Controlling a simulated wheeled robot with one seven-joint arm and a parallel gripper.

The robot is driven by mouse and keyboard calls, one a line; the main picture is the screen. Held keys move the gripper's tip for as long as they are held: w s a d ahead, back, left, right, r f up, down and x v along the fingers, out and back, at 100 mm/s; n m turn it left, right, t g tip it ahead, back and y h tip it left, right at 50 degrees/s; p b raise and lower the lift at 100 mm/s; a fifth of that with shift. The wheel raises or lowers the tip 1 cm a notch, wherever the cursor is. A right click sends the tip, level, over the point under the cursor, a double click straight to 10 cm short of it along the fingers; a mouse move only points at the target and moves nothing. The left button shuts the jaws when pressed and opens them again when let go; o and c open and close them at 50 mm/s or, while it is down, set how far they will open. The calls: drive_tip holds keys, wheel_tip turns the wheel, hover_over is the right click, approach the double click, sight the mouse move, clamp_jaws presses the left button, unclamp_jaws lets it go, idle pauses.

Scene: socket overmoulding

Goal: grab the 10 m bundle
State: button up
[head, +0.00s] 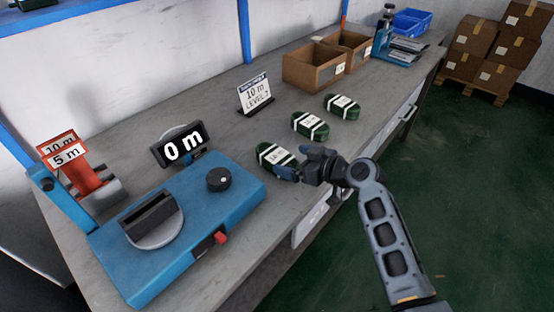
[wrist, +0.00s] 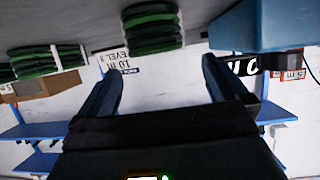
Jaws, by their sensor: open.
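Three dark green cable bundles with white bands and paper labels lie in a row on the bench. The nearest bundle (head: 268,154) has a label that I cannot read surely. The middle bundle (head: 300,122) and the far bundle (head: 334,103) lie further back. A small sign (head: 254,92) reading "10 m" stands behind the row. My gripper (head: 300,164) is open, at the right end of the nearest bundle, partly covering it. In the upside-down wrist view, a bundle (wrist: 152,28) shows ahead, between the lines of the open, empty fingers (wrist: 160,75); contact is not visible.
A blue measuring machine (head: 150,255) with a "0 m" display (head: 184,148) fills the left of the bench. Open cardboard boxes (head: 312,72) stand further back. The bench's front edge runs under my arm.

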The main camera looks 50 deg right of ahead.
sight(276, 154)
drive_tip(key=shift+p+x, duration=0.6)
drive_tip(key=shift+x, duration=1.95)
drive_tip(key=shift+d, duration=0.1)
drive_tip(key=c, duration=1.2)
drive_tip(key=shift+r, duration=0.1)
